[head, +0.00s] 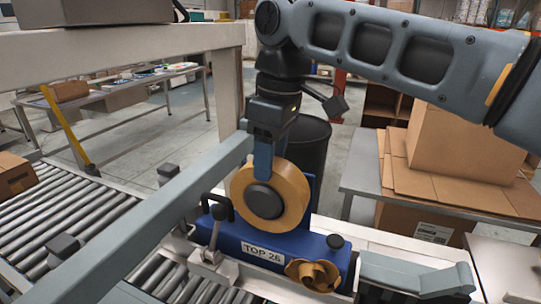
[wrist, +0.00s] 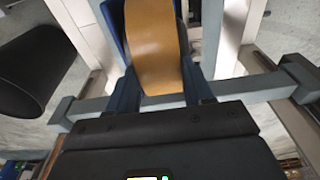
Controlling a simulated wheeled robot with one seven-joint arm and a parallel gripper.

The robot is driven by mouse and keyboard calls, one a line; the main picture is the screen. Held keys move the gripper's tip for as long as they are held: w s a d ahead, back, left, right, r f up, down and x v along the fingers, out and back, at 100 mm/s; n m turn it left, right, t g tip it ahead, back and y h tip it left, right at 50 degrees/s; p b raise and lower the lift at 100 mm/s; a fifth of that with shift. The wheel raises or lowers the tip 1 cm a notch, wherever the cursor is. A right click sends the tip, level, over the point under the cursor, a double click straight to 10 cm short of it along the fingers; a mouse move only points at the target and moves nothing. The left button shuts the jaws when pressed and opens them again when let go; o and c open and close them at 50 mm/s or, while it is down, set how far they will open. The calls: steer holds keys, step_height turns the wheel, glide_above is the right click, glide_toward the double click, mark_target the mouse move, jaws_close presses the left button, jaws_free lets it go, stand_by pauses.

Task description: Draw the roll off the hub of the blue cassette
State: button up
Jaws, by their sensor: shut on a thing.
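The blue cassette (head: 285,244), labelled "TOP 26", sits in a light metal holder. A brown-yellow roll (head: 293,187) stands upright at the cassette, its dark hub (head: 263,201) showing at its centre. My gripper (head: 265,165) comes down from above and is shut on the roll's upper part. In the wrist view the roll (wrist: 152,45) lies between the two blue fingers. Whether the roll still sits fully on the hub cannot be told. A smaller brown-yellow piece (head: 312,274) is at the cassette's lower front.
A grey bar (head: 150,215) runs diagonally close to my gripper and the roll. A roller conveyor (head: 70,215) lies at left. A black bin (head: 308,155) stands behind the cassette. Cardboard boxes (head: 455,130) stand on a table at right.

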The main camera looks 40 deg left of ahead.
jaws_close()
steer(key=shift+r+p, duration=0.25)
steer(key=shift+p, duration=0.45)
steer(key=shift+s, duration=0.15)
stand_by(0.3)
steer(key=s+d+p, duration=0.2)
steer(key=s, duration=0.5)
steer(key=shift+s, duration=0.4)
stand_by(0.9)
stand_by(0.4)
